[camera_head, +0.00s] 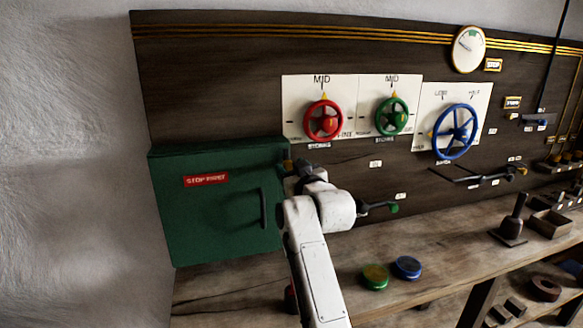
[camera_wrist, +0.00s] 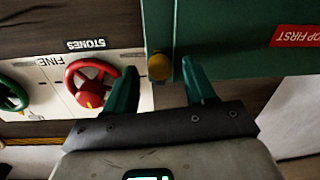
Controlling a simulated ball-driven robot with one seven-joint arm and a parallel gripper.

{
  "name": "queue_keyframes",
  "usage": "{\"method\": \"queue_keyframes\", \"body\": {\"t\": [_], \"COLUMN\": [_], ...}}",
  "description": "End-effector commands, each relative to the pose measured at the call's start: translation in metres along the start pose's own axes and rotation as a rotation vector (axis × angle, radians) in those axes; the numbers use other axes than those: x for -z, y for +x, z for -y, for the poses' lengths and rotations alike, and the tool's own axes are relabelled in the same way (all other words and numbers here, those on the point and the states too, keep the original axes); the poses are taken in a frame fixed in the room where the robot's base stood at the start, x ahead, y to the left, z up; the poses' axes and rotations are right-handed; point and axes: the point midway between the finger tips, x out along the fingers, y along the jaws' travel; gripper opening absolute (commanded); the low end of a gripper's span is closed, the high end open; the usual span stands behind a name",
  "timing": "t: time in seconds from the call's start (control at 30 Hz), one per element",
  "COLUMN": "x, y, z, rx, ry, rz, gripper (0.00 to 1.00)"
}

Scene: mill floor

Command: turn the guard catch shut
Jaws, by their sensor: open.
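The green guard (camera_head: 215,230) is a box-like cover at the left of the dark board, with a red "STOP FIRST" label and a dark upright handle. It looks closed. A small brass-yellow catch (camera_head: 287,165) sits at its upper right edge, partly hidden by my arm. In the wrist view the catch (camera_wrist: 160,67) appears as a rounded yellow knob beside the guard's edge (camera_wrist: 215,22). My gripper (camera_wrist: 160,84) is open, its two green fingers on either side of the knob's line. I cannot tell whether they touch it. My gripper is mostly hidden in the head view.
A red handwheel (camera_head: 323,121), a green handwheel (camera_head: 391,116) and a blue handwheel (camera_head: 453,131) are on the board. A lever with a green knob (camera_head: 393,208) juts out right of my arm. Green (camera_head: 375,276) and blue (camera_head: 407,267) discs lie on the bench.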

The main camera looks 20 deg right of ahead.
Motion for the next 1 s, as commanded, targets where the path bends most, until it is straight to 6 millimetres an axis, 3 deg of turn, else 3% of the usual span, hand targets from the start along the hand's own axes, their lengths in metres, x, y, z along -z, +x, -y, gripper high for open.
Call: {"method": "queue_keyframes", "body": {"t": [0.4,0.9,1.0], "x": [-0.0005,-0.0005,-0.0004], "y": [0.0046,0.0044,0.0044], "z": [-0.0002,-0.0001,0.0], "rx": [0.0,0.0,0.0], "ry": [0.0,0.0,0.0], "rz": [0.0,0.0,0.0], "gripper": [0.54,0.06,0.0]}}
